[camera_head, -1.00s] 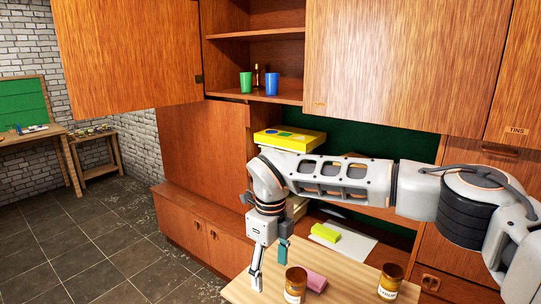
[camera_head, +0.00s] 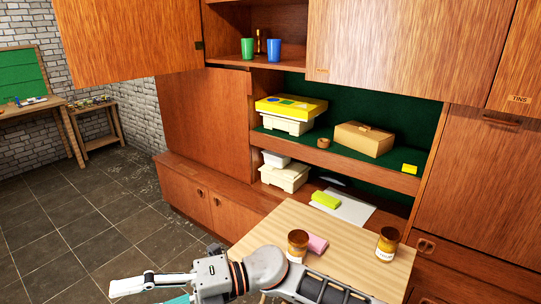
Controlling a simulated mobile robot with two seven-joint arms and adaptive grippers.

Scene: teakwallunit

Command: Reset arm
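My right arm comes in at the bottom edge, low in front of the table. Its gripper (camera_head: 150,291) points left over the dark tiled floor. One pale finger shows clearly, and a teal part of the other finger is cut off by the bottom edge. The fingers look apart with nothing between them. My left gripper is not in view.
A wooden table (camera_head: 345,262) holds two brown jars (camera_head: 298,246) (camera_head: 387,245) and a pink block (camera_head: 317,243), close beyond the arm. The wall unit shelf (camera_head: 340,160) holds boxes. Floor at left (camera_head: 100,225) is clear.

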